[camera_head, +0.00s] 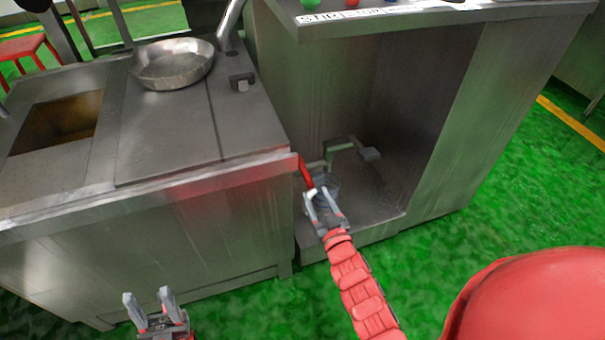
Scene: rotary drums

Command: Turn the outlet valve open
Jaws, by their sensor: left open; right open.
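The outlet valve shows as a red handle (305,171) near the front left edge of the open bay in the steel cabinet. A grey-green pipe piece (340,147) lies just behind it in the bay. My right gripper (318,190) is open at the lower end of the red handle. Whether its fingers touch the handle I cannot tell. My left gripper (148,296) is open and empty, low in front of the left steel counter, well away from the valve. The valve body is partly hidden by the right gripper.
The steel counter (165,137) on the left carries a round metal pan (172,64) and has a square opening. Its corner stands close to the valve. The bay's side wall (480,120) bounds the right. Green floor (500,215) is clear at right.

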